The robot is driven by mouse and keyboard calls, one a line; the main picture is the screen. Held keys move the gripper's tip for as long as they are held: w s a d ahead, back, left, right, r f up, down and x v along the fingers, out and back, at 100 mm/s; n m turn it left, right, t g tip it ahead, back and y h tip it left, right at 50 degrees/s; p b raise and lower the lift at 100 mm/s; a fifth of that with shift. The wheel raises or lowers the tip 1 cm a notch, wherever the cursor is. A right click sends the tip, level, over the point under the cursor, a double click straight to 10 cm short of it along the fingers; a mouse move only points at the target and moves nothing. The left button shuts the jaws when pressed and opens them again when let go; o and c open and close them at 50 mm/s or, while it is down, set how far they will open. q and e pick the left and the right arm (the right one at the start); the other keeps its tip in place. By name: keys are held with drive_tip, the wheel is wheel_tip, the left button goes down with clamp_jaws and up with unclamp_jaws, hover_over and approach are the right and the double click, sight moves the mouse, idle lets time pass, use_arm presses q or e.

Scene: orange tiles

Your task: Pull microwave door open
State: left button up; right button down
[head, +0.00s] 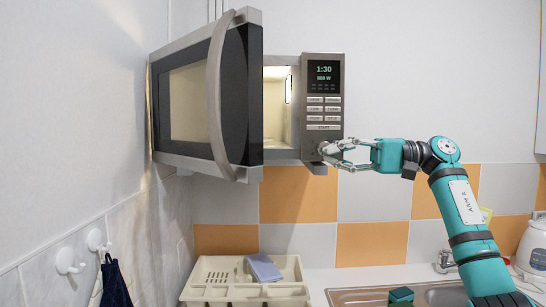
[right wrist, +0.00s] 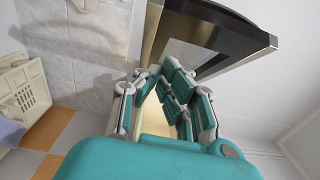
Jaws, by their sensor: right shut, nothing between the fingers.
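The microwave (head: 323,137) is mounted high on the wall. Its door (head: 243,95) stands partly open, swung out to the left, and the lit inside (head: 278,115) shows between door and control panel. The curved vertical handle (head: 214,95) is on the door's near edge. My right gripper (head: 322,152) is shut and empty, at the lower part of the control panel, right of the door and apart from the handle. Whether its tips touch the panel is unclear. In the right wrist view, the door (right wrist: 200,42) is beyond the fingers (right wrist: 160,75). My left gripper is out of view.
Below are a cream dish rack (head: 235,292) with a blue-grey sponge (head: 263,268) and a metal sink (head: 365,297). A white kettle (head: 533,248) stands at the right.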

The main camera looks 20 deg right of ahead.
drive_tip(key=a+p, duration=0.4)
drive_tip(key=a, duration=0.9)
drive_tip(key=shift+w, duration=0.35)
